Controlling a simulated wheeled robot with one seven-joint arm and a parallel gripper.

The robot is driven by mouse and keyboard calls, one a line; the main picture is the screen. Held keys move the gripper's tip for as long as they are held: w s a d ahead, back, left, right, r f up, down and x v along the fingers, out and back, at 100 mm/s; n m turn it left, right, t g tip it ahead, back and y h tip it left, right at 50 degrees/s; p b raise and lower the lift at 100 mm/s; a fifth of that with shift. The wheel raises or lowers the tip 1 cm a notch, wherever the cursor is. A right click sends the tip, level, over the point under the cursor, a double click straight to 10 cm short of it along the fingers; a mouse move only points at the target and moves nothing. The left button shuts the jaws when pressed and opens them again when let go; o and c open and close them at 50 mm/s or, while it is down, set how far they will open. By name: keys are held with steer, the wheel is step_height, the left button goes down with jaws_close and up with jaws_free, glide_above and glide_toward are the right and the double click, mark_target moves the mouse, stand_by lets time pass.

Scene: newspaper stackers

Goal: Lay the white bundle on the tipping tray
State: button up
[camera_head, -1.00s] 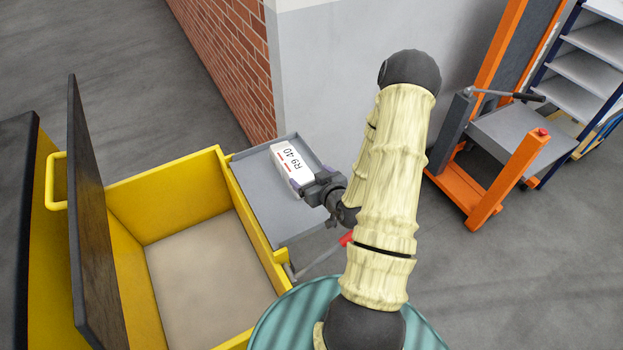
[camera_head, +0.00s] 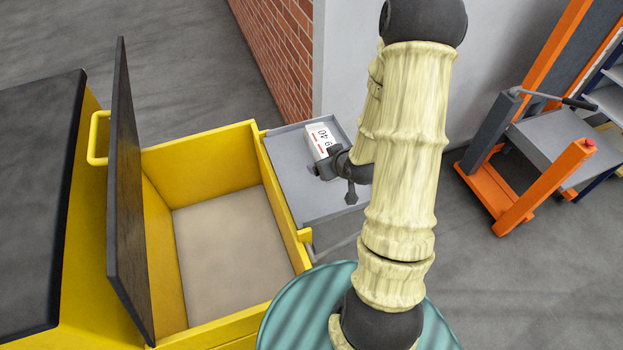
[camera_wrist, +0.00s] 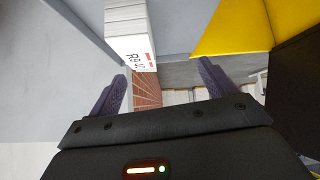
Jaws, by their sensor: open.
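The white bundle (camera_head: 319,139) has a printed label with black characters and red marks. In the head view it shows over the far part of the grey tipping tray (camera_head: 290,185), and it appears to lie on it. My gripper (camera_head: 334,160) is at its near end and hides part of it. In the wrist view the bundle's labelled end (camera_wrist: 130,50) is just beyond the fingertips, nearer the left finger. My gripper (camera_wrist: 162,70) is open there, with nothing clamped between its purple fingers.
A yellow bin (camera_head: 196,145) with a raised dark lid (camera_head: 130,190) stands left of the tray. A brick and grey wall corner (camera_head: 318,60) rises behind it. An orange stacker (camera_head: 525,190) stands at the right. Grey floor (camera_head: 475,280) lies clear between.

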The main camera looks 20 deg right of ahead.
steer(key=s+a+r+m+g, duration=0.1)
steer(key=s+a+r+g, duration=0.5)
steer(key=s+a+r, duration=0.4)
steer(key=shift+s+a+r+m, duration=0.2)
steer(key=shift+s+r+m, duration=0.1)
steer(key=shift+s+r, duration=0.75)
